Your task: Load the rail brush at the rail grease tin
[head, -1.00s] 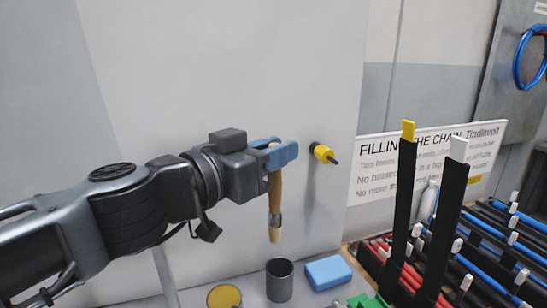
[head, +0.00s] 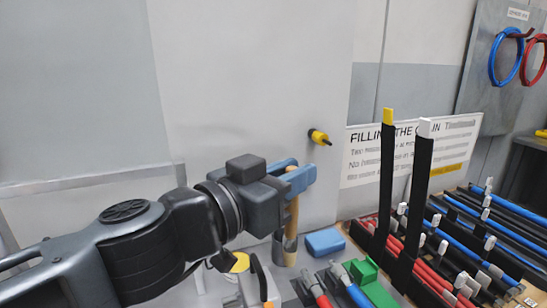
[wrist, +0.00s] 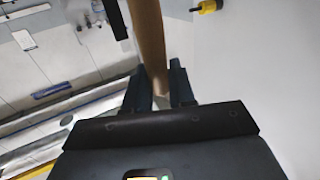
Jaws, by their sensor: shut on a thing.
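My gripper (head: 296,178) has blue fingers and is shut on the upper wooden handle of the rail brush (head: 292,214). The brush hangs nearly upright, bristle end down. Its lower end overlaps a dark grey cup (head: 277,249) in the head view; I cannot tell whether it is inside the cup or in front of it. The tin with yellow contents (head: 241,262), which looks like the rail grease tin, stands left of the cup, partly hidden by my wrist. In the wrist view the wooden handle (wrist: 149,40) runs between the dark fingers (wrist: 160,88).
A blue block (head: 325,241) lies right of the cup. Two tall black posts (head: 385,185) stand right, before cable racks. A yellow knob (head: 318,136) projects from the wall panel.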

